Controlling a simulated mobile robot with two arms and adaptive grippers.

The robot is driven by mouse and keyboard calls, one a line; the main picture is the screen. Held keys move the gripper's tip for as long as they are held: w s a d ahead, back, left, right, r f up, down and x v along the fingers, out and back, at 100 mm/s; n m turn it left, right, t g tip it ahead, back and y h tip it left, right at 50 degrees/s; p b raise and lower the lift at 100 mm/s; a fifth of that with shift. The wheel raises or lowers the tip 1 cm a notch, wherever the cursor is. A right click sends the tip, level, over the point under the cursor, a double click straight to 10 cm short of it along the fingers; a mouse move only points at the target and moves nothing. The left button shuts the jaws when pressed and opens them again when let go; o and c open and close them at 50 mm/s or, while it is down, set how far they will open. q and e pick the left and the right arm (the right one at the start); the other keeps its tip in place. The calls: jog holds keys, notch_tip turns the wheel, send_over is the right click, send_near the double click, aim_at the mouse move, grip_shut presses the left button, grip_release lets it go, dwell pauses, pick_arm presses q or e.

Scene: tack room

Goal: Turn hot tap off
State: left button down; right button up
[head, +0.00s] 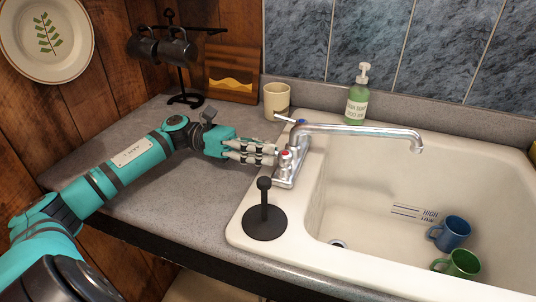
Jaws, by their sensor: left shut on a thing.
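A chrome faucet (350,130) stands on the left rim of the cream sink (480,150), its spout reaching right over the basin. The hot tap (284,155), marked red, is on the near side of the faucet. The other handle (300,121), marked blue, is on the far side. My left gripper (273,154) comes in from the left and is shut on the hot tap at its left side. The fingers partly hide the tap's handle. I see no clear water stream below the spout. My right gripper is not in view.
A black stand with a round base (265,223) is on the sink rim just in front of the faucet. A cream cup (277,101) and green soap bottle (356,100) stand behind it. Blue (453,233) and green (462,264) mugs lie in the basin. The left counter (150,205) is mostly clear.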

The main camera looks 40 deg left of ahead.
pick_arm(q)
jog(key=c, duration=1.3)
grip_release()
jog(key=shift+c, duration=0.2)
jog(key=v, duration=1.2)
jog(key=shift+a+r, duration=0.1)
jog(key=shift+r, duration=0.05)
